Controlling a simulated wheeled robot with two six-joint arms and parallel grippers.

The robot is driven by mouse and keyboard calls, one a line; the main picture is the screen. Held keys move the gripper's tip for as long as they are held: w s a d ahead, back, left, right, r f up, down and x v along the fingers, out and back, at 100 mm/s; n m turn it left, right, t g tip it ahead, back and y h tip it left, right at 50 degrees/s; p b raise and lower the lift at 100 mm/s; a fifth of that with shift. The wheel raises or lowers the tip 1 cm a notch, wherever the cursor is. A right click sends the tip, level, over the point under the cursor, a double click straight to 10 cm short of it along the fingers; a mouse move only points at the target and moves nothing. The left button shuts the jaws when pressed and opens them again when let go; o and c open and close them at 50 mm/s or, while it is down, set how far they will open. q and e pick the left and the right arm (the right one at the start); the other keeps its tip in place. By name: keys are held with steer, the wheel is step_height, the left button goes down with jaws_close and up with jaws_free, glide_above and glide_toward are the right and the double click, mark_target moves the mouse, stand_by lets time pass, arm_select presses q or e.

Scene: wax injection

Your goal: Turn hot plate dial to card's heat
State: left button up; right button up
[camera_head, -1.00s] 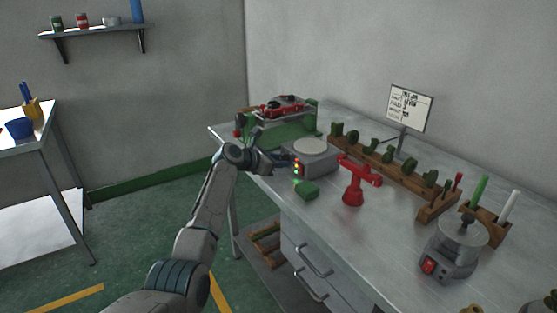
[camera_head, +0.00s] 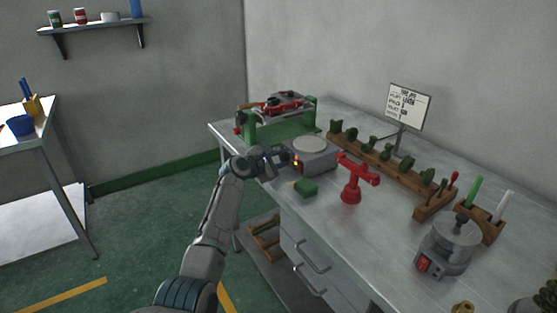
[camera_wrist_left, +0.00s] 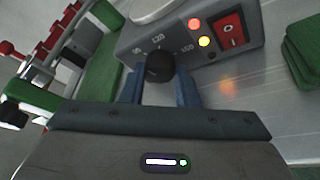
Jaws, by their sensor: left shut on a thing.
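The hot plate (camera_head: 318,162) is a grey box with a round pale top, standing near the table's left front edge. Its black dial (camera_wrist_left: 159,67) shows in the left wrist view, with small number labels around it. My left gripper (camera_head: 284,158) is at the front of the hot plate. In the left wrist view its blue fingers (camera_wrist_left: 160,90) are shut on the dial, one on each side. A red and a yellow light glow beside a red switch (camera_wrist_left: 229,29). The white card (camera_head: 404,106) stands on a post at the back; its writing is too small to read.
A green block (camera_head: 306,188) and a red stand (camera_head: 352,182) are close to the hot plate. A green-framed press (camera_head: 283,120) stands behind it. A wooden rack (camera_head: 392,172) and a grey pot (camera_head: 447,250) are to the right.

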stand_by(0.4)
arm_select(q)
steer(key=o, duration=1)
steer(key=v, duration=1)
steer(key=shift+s+a+r+p, duration=0.1)
steer(key=shift+s+a+p, duration=0.1)
steer(key=shift+s+p, duration=0.15)
